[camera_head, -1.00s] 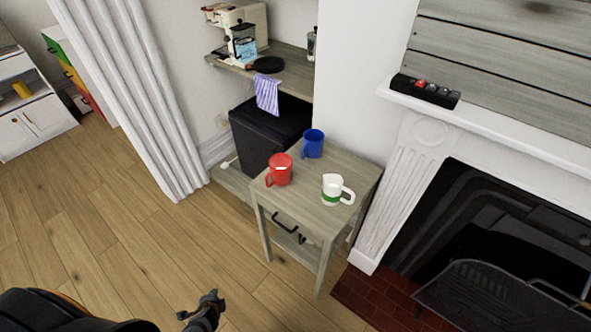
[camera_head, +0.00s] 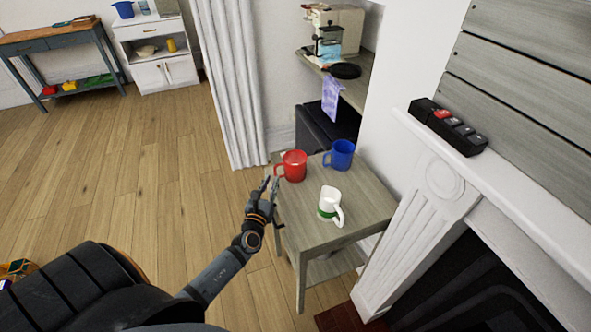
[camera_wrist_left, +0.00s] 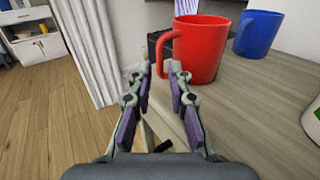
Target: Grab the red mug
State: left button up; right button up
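The red mug (camera_head: 293,166) stands upright on the small wooden side table (camera_head: 365,208), near its left back corner. Its handle points left in the head view. My left gripper (camera_head: 271,186) is at the table's left edge, just short of the mug. In the left wrist view the open, empty fingers (camera_wrist_left: 160,80) point toward the handle side of the red mug (camera_wrist_left: 203,50). I cannot tell from the frames whether a finger touches the handle. My right gripper is not in view.
A blue mug (camera_head: 340,155) stands right behind the red one. A white mug with a green band (camera_head: 331,205) stands nearer the front. A shelf with a coffee machine (camera_head: 335,30) is behind, a fireplace mantel (camera_head: 480,160) at the right.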

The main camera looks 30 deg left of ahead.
pick_arm(q)
jog(key=x, duration=0.5)
jog(key=shift+a+f, duration=0.15)
jog(key=shift+w+a, duration=0.1)
jog(key=shift+w, duration=0.05)
jog(key=c, duration=0.4)
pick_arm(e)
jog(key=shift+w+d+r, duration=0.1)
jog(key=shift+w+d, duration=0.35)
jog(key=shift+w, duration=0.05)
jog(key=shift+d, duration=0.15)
